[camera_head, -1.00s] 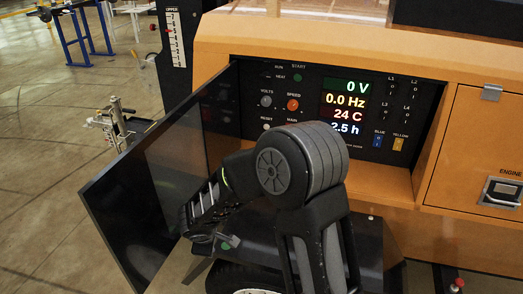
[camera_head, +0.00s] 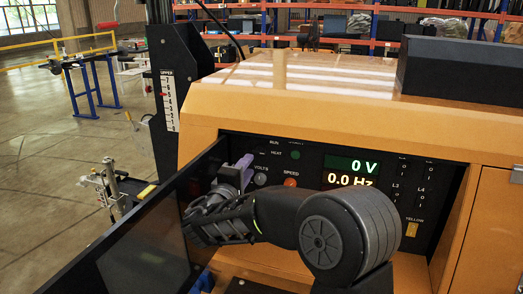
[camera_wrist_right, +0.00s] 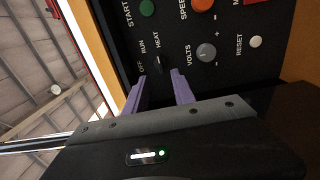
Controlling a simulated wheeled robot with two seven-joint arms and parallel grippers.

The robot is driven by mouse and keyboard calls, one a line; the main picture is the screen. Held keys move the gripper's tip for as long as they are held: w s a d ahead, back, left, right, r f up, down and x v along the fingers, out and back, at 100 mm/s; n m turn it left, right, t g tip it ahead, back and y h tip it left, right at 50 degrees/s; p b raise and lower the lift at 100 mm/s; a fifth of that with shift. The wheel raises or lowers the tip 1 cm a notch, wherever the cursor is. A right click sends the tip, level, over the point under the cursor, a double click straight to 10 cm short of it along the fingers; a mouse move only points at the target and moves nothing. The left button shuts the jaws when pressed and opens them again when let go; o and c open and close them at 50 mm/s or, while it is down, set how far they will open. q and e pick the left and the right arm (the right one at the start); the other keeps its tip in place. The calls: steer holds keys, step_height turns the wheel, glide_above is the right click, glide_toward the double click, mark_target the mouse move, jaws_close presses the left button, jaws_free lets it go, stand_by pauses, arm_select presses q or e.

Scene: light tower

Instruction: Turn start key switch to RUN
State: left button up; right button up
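The control panel (camera_head: 320,190) sits in a recess of the orange machine. The start key switch (camera_wrist_right: 160,64) shows only as a small dark shape by the OFF, RUN and HEAT labels in the right wrist view; its setting cannot be told. My right gripper (camera_head: 242,166) is in front of the panel's upper left part. In the right wrist view its two purple fingers (camera_wrist_right: 161,86) are apart, pointing at the panel, with the switch area just beyond the gap between them. I see nothing held. My left gripper is not in view.
An open dark door (camera_head: 150,240) stands left of the recess. The grey VOLTS knob (camera_wrist_right: 206,52), orange SPEED knob (camera_head: 291,182) and green START button (camera_wrist_right: 147,8) are close to the switch. The display reads 0 V and 0.0 Hz.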

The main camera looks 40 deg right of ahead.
mark_target(258, 153)
steer(key=shift+p+x, duration=1.1)
steer(key=shift+x, duration=2.7)
steer(key=shift+c, duration=0.4)
steer(key=shift+f, duration=0.1)
jaws_close()
